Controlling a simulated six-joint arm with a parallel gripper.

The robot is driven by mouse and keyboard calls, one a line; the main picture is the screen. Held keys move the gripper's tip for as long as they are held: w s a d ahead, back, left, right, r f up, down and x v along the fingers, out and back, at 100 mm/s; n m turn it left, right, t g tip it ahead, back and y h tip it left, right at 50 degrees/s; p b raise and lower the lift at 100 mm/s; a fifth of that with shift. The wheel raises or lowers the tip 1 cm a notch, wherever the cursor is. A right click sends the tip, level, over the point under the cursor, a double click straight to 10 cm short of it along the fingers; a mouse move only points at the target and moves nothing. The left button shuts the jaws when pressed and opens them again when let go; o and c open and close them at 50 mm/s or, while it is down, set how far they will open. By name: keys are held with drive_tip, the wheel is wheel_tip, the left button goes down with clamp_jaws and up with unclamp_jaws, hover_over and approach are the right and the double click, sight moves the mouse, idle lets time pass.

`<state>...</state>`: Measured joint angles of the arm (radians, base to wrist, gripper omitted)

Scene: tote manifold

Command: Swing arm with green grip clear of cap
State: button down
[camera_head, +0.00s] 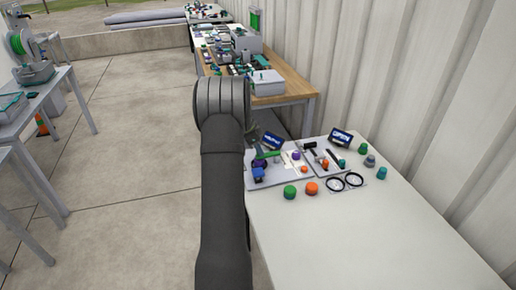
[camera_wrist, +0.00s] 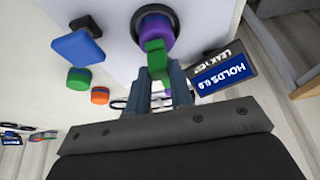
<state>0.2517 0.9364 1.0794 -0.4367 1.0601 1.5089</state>
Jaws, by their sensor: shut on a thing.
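The green grip (camera_wrist: 155,50) is between the two fingers of my gripper (camera_wrist: 164,78) in the wrist view, and the gripper is shut on it. The purple cap (camera_wrist: 157,27) sits in a dark ring just beyond the grip. In this view the green part overlaps the cap's near edge; I cannot tell whether they touch. My arm hides most of the gripper there. The swing arm's pivot is not clear.
A blue block (camera_wrist: 76,48) stands left of the cap on the pale plate. A green cap (camera_head: 290,191) and an orange cap (camera_head: 311,188) stand on the table. Two black rings (camera_head: 345,182) lie right of them. A sign (camera_wrist: 222,75) stands close right of my gripper. The table front is clear.

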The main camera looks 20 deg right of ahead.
drive_tip(key=shift+s+d+r+n+t, duration=0.1)
drive_tip(key=shift+s+n+t, duration=0.5)
drive_tip(key=shift+s+n, duration=0.55)
drive_tip(key=shift+s+d+n+t, duration=0.3)
drive_tip(key=shift+s+n, duration=0.15)
drive_tip(key=shift+n, duration=0.6)
drive_tip(key=n, duration=0.1)
drive_tip(key=s+d+n, duration=0.1)
drive_tip(key=shift+s+n+t+y, duration=0.3)
drive_tip(key=shift+n+t+y, duration=0.1)
drive_tip(key=shift+s+d+n+t+y, duration=0.45)
drive_tip(key=shift+s+n, duration=0.2)
drive_tip(key=shift+n, duration=0.55)
drive_tip(key=d+n, duration=0.1)
drive_tip(key=s+d+n, duration=0.1)
drive_tip(key=shift+n+t+y, duration=0.35)
drive_tip(key=shift+n, duration=0.05)
drive_tip(key=shift+s+d+n+y, duration=0.25)
drive_tip(key=shift+d+n, duration=0.25)
drive_tip(key=shift+n, duration=0.35)
drive_tip(key=shift+s+d+n+y, duration=0.1)
drive_tip(key=shift+d+n+y, duration=0.35)
drive_tip(key=shift+n, duration=0.4)
drive_tip(key=shift+d, duration=0.1)
drive_tip(key=c, duration=1.3)
unclamp_jaws()
